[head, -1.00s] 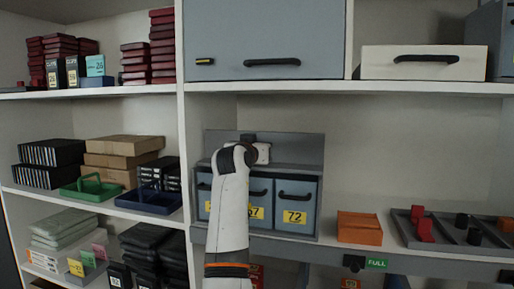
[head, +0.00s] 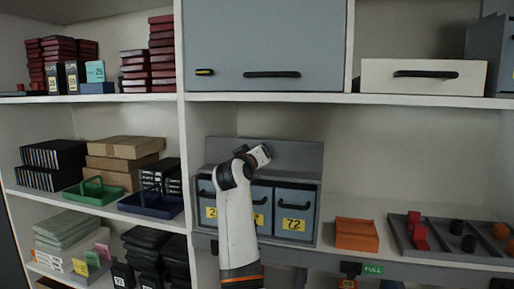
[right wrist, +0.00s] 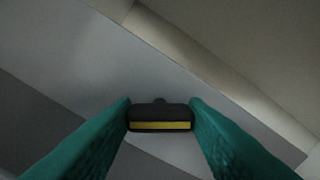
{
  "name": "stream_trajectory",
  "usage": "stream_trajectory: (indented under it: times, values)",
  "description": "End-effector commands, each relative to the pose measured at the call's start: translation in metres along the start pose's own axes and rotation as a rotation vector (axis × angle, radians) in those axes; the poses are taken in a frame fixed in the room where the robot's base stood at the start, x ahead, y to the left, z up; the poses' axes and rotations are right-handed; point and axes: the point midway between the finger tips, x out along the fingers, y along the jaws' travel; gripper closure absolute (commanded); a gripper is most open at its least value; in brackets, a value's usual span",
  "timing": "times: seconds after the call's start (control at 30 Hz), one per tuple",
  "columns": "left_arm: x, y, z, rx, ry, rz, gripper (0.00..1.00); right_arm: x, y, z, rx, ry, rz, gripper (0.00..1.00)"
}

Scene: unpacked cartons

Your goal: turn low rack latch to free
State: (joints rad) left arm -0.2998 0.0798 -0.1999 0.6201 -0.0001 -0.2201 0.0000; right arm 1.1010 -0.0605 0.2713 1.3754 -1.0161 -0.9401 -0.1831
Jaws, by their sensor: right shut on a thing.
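The low rack (head: 305,157) is a grey unit on the middle shelf, with a plain back board above several grey-blue bins (head: 296,205). The latch (right wrist: 160,117) is a small black bar with a yellow stripe, seen against the grey board in the right wrist view. It lies aslant to the board's diagonal edge. My right gripper (right wrist: 160,108) has its green fingers on either side of the latch and is shut on it. In the head view my right gripper (head: 259,155) is tilted in front of the back board and hides the latch. My left gripper is not in view.
An orange box (head: 357,235) and a grey tray (head: 455,252) with red and black pieces stand right of the rack. A shelf board (head: 400,100) and grey cabinet (head: 265,35) are above. Green (head: 95,192) and blue (head: 150,205) baskets are left of the divider.

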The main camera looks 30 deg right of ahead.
Motion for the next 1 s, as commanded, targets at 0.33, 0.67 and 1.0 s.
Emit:
stream_trajectory:
  times: [0.33, 0.67, 1.0]
  values:
    - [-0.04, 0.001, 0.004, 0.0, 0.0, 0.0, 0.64, 0.0, -0.003, 0.004, -0.332, 0.0, -0.001, 0.83]
    - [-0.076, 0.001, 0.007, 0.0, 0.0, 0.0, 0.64, 0.0, -0.002, 0.004, -0.642, 0.0, 0.0, 0.83]
    - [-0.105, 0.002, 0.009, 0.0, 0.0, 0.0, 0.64, 0.0, 0.0, 0.002, -0.888, 0.0, 0.001, 0.83]
